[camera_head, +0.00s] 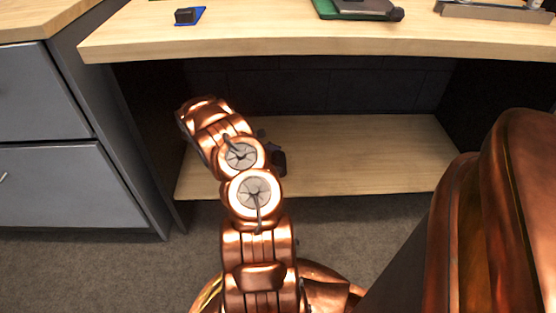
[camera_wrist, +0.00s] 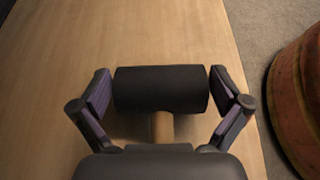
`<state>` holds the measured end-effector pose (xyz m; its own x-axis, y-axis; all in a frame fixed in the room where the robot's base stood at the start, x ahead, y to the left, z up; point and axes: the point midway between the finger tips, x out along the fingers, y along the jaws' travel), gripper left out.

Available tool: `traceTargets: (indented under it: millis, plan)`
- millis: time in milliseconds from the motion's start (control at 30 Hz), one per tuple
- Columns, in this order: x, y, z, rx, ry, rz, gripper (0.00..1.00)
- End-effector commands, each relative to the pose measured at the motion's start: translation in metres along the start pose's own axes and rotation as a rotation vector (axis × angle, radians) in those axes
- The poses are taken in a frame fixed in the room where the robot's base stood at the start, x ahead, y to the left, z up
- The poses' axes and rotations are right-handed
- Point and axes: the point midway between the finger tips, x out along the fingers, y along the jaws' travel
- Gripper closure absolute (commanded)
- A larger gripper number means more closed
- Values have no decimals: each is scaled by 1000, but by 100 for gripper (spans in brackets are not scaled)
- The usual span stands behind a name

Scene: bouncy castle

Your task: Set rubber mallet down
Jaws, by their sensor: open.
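The rubber mallet shows in the wrist view, with a black cylindrical head (camera_wrist: 160,80) and a short visible stretch of wooden handle (camera_wrist: 162,126). It appears to lie on the pale wooden shelf (camera_wrist: 60,60), its head crosswise. My gripper (camera_wrist: 161,92) is open, with one finger at each end of the head, very close to it; I cannot tell whether they touch. The rest of the handle is hidden under my gripper. In the head view my arm reaches over the lower shelf (camera_head: 350,150) and hides the mallet; only a dark bit of the gripper shows.
An upper wooden top (camera_head: 290,38) overhangs the lower shelf. It carries a small black item on a blue mat (camera_head: 200,12) and a green tray (camera_head: 325,10). Grey drawers (camera_head: 70,185) stand at left. The lower shelf's right part is clear.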

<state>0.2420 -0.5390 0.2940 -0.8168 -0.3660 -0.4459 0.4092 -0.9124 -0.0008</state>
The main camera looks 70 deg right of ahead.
Motion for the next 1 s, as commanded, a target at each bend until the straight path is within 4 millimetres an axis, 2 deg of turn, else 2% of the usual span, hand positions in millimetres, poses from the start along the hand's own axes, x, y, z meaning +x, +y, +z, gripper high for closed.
traceTargets:
  millis: [167, 400, 600, 1000]
  plan:
    - [-11, 1, 3, 0, 1, 3, 0]
    - [-49, 1, 4, 0, 1, 2, 0]
    - [-70, 1, 3, -1, 1, 2, 0]
    - [-76, 0, 2, 0, -1, 0, 0]
